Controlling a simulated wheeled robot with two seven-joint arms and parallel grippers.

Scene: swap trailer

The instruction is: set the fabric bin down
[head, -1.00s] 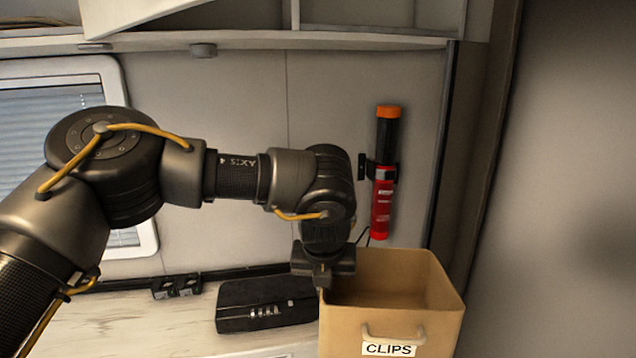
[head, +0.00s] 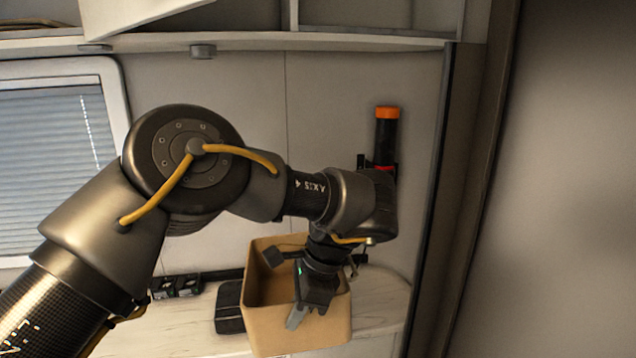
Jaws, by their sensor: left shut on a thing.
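The tan fabric bin (head: 262,327) is open at the top and sits at the lower middle of the head view, in front of the counter (head: 378,300). My left gripper (head: 306,310) reaches down over the bin's near side and is shut on its wall. The wrist and gripper hide part of the bin's opening and near face. The CLIPS label does not show now. I cannot tell whether the bin's base touches the counter. My right gripper is not in view.
A black case (head: 229,308) lies on the counter, partly hidden behind the bin's left side. A red and black cylinder with an orange cap (head: 387,113) is mounted on the wall behind. Bare counter shows right of the bin. A dark upright post stands farther right.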

